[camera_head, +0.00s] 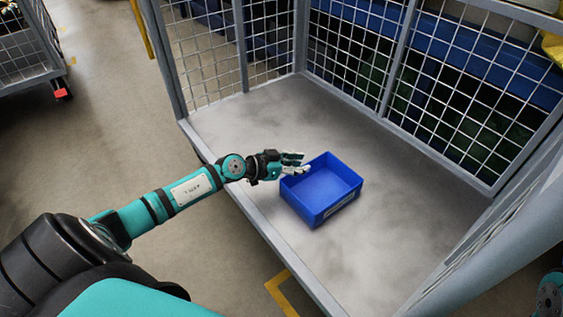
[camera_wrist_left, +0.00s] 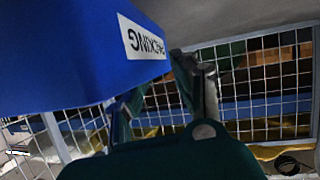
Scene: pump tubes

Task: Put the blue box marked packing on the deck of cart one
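The blue box (camera_head: 322,188) is open-topped and empty. It appears to sit upright on the grey deck (camera_head: 375,260) of the mesh-sided cart, near its front edge. A white label shows on its lower right side; in the left wrist view the box (camera_wrist_left: 60,60) fills the upper left and its label reads PACKING, upside down. My left gripper (camera_head: 296,164) is at the box's upper left corner, fingers spread, with nothing between them that I can see. Its fingers (camera_wrist_left: 165,92) show beside the box in the wrist view; contact cannot be told. My right gripper is out of view.
Wire mesh walls (camera_head: 210,55) on grey posts enclose the deck's left and back. A grey side frame (camera_head: 510,225) stands at the right. The deck around the box is clear. Another mesh cart (camera_head: 25,50) stands at the upper left, with open floor between.

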